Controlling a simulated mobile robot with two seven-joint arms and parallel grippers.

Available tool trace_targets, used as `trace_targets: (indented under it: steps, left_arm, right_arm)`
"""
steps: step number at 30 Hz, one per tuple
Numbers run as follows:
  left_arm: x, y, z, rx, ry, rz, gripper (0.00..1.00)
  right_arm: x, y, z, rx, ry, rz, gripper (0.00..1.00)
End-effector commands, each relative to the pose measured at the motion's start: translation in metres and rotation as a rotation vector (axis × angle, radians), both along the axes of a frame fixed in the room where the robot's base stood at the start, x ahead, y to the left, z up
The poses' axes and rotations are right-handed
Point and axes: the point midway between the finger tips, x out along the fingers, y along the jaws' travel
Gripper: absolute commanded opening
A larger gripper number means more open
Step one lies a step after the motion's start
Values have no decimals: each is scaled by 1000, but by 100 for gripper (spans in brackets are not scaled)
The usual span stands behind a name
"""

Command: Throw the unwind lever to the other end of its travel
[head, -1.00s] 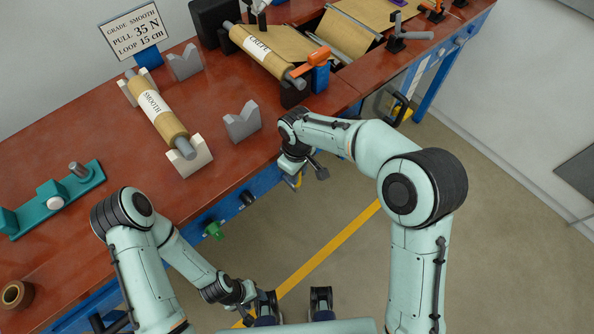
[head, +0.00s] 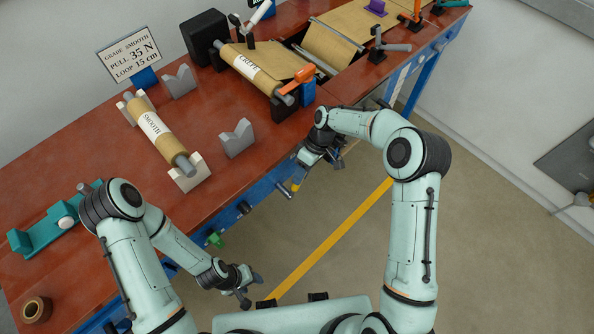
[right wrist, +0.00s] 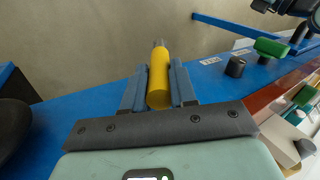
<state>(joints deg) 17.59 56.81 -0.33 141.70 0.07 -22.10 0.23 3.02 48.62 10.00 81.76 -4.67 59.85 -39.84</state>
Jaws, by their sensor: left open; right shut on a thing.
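A yellow lever handle (head: 296,185) is at the front edge of the bench; I take it for the unwind lever, though no label on it is readable. In the right wrist view the yellow handle (right wrist: 159,80) lies between the two fingers of my right gripper (right wrist: 157,88), which is shut on it. In the head view my right gripper (head: 303,172) is partly hidden by its own wrist. My left gripper (head: 250,285) is open and empty, low in front of the bench and away from the lever.
A green knob (head: 214,239) and a black knob (head: 244,207) are on the blue front rail (head: 265,190). On the bench are the SMOOTH roll (head: 155,131), the CREPE roll (head: 247,66) and an orange-handled lever (head: 295,79). The floor in front is clear.

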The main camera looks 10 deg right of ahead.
Motion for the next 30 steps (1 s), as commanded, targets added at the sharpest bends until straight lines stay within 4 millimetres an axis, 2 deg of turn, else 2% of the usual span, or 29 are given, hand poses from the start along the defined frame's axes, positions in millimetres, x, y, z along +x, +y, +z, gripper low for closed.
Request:
trace_targets:
  steps: [1,7,23,24,26,30]
  left_arm:
    - [8,0,9,0,-9,0,52]
    - [19,0,20,0,-22,0,52]
    - [23,0,23,0,-26,0,52]
    - [23,0,23,0,-26,0,52]
    - [23,0,23,0,-26,0,52]
    - [23,0,23,0,-26,0,52]
  right_arm:
    - [5,-3,3,21,14,-4,0]
    - [8,-8,-2,80,56,-1,0]
    - [8,-10,-6,105,74,1,0]
    - [8,-10,-6,104,73,1,30]
    - [8,-10,-6,104,73,1,49]
    - [8,-10,-7,104,75,1,52]
